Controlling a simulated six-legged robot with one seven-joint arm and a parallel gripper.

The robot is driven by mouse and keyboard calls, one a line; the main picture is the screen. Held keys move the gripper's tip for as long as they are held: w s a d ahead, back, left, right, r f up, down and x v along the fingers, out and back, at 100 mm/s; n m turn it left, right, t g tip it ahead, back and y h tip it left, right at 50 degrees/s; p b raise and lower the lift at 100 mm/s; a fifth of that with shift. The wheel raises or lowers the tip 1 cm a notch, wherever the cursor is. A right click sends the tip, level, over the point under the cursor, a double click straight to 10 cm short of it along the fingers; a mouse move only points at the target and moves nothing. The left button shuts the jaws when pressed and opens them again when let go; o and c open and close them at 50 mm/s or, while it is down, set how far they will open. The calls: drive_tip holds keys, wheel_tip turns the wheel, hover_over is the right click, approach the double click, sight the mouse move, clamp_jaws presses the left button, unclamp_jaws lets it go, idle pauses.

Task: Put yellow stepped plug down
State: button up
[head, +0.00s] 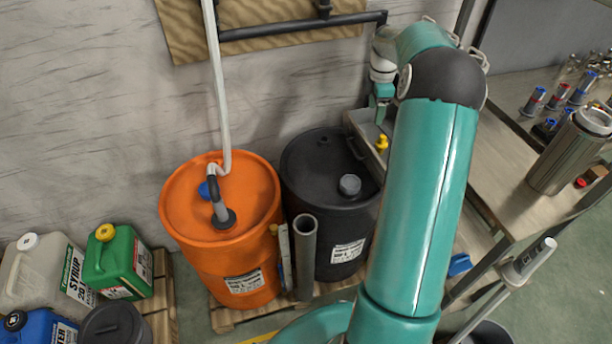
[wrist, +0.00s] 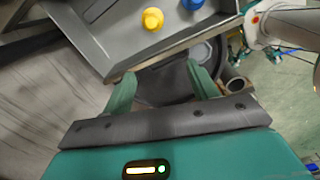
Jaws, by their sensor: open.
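The yellow stepped plug (wrist: 152,19) is in a grey tray (wrist: 118,42), ahead of my fingers in the wrist view. It also shows as a small yellow piece (head: 382,142) at the tray in the head view. My gripper (wrist: 163,80) is open, with its two teal fingers apart and nothing between them. The plug is clear of both fingertips.
A blue piece (wrist: 192,4) is in the tray beside the yellow plug. A black drum (head: 318,160) with a grey cap (head: 349,185) stands below the tray. An orange drum (head: 190,205) with a hose stands left. A workbench (head: 510,165) with a steel container (head: 568,155) is right.

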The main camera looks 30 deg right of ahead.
drive_tip(key=s+a+r+m+t, duration=0.1)
drive_tip(key=s+a+r+m, duration=0.15)
drive_tip(key=a+r, duration=0.4)
drive_tip(key=s+a+r+m+t+h, duration=0.1)
drive_tip(key=s+a+r+m, duration=0.2)
drive_tip(key=a, duration=0.7)
drive_tip(key=s+a+r+m, duration=0.1)
drive_tip(key=s+a+r, duration=0.2)
drive_tip(key=a+r, duration=0.4)
drive_tip(key=s+a+f+m+t, duration=0.1)
drive_tip(key=s+a+m, duration=0.2)
drive_tip(key=s+a, duration=0.4)
drive_tip(key=s+a+f+m+t+y, duration=0.1)
drive_tip(key=s+a+m, duration=0.3)
drive_tip(key=s+a, duration=0.4)
drive_tip(key=s+f+t, duration=0.1)
drive_tip(key=s, duration=0.1)
drive_tip(key=shift+s+a, duration=0.15)
drive_tip(key=shift+s, duration=0.2)
